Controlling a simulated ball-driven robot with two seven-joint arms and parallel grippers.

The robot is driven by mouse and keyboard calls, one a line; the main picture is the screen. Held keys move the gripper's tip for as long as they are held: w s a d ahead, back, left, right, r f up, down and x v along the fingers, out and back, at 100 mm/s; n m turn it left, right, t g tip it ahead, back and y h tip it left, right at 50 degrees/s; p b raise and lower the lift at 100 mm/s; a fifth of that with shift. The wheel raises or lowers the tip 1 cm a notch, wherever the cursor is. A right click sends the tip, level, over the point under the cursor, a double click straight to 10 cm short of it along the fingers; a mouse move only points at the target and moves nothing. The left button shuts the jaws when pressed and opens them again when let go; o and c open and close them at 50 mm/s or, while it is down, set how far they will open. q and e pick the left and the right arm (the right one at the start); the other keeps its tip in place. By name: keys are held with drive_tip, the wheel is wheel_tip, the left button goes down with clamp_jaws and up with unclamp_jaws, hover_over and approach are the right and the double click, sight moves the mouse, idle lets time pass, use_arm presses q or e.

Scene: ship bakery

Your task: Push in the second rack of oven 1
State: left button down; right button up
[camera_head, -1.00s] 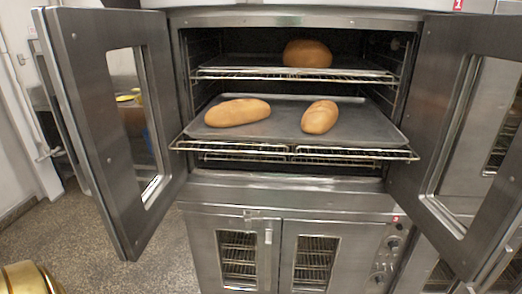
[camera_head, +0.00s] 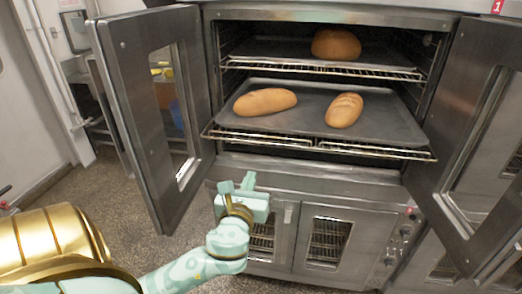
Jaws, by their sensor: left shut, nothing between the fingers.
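The oven marked 1 stands ahead with its left door (camera_head: 160,110) and right door (camera_head: 475,130) wide open. Its second rack (camera_head: 330,147) is a wire rack pulled out past the oven's front edge. A dark tray (camera_head: 390,127) lies on it with two loaves, a smooth one (camera_head: 265,102) at left and a scored one (camera_head: 344,110) at right. The upper rack (camera_head: 320,67) sits further in. My left gripper (camera_head: 237,181) is shut and empty, below and in front of the second rack's left end, apart from it. My right gripper is not in view.
A round loaf (camera_head: 336,44) lies on the upper rack's tray. A lower oven (camera_head: 310,212) with closed glass doors is under this one. The left door's edge stands close to my left arm. Speckled floor (camera_head: 110,190) is open at left.

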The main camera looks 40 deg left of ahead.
use_arm(q)
drive_tip(key=x, duration=1.3)
drive_tip(key=shift+w+a, duration=0.25)
drive_tip(key=shift+w, duration=0.05)
drive_tip(key=shift+w, duration=0.1)
